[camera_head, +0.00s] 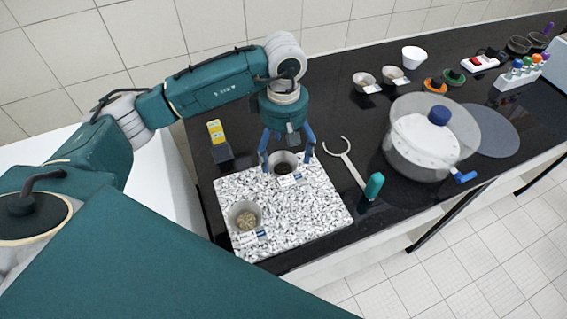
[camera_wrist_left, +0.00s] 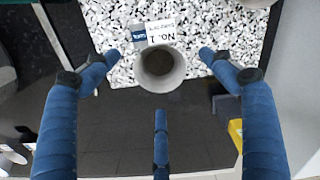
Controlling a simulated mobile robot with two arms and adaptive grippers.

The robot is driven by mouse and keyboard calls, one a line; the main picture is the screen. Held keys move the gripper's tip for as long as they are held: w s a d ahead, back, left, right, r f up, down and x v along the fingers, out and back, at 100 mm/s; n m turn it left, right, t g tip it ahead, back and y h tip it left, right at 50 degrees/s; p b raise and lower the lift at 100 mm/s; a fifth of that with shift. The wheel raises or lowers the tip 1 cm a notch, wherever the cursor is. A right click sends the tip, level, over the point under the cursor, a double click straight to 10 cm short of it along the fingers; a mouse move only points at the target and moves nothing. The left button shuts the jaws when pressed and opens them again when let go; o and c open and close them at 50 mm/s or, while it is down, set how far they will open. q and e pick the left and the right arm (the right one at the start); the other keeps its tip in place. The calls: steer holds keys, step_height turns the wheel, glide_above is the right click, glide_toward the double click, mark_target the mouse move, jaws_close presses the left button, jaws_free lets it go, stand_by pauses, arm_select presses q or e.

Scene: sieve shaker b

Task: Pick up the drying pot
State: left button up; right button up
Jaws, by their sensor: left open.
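A small grey pot (camera_head: 284,163) with a white and blue label stands near the back edge of a speckled stone slab (camera_head: 300,215). It holds dark contents and also shows in the left wrist view (camera_wrist_left: 160,66). My left gripper (camera_head: 287,157) points down over this pot, its blue fingers open and spread around it; I see no clear contact. A second, similar labelled pot (camera_head: 244,215) with light grains stands at the slab's front left. The frames do not settle which is the drying pot. My right gripper is not in view.
More small pots (camera_head: 364,80) stand farther back on the black bench.

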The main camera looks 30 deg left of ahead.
mark_target(284, 172)
arm_select(q)
steer(key=shift+f, duration=0.4)
steer(key=shift+w+f, duration=0.1)
steer(key=shift+f, duration=0.15)
step_height(284, 172, down, 4)
steer(key=p, duration=0.3)
steer(key=shift+w+f, duration=0.1)
steer(key=shift+w, duration=0.05)
steer(key=shift+f+p, duration=0.3)
steer(key=shift+f, duration=0.15)
steer(key=shift+c, duration=0.3)
steer(key=c, duration=1.2)
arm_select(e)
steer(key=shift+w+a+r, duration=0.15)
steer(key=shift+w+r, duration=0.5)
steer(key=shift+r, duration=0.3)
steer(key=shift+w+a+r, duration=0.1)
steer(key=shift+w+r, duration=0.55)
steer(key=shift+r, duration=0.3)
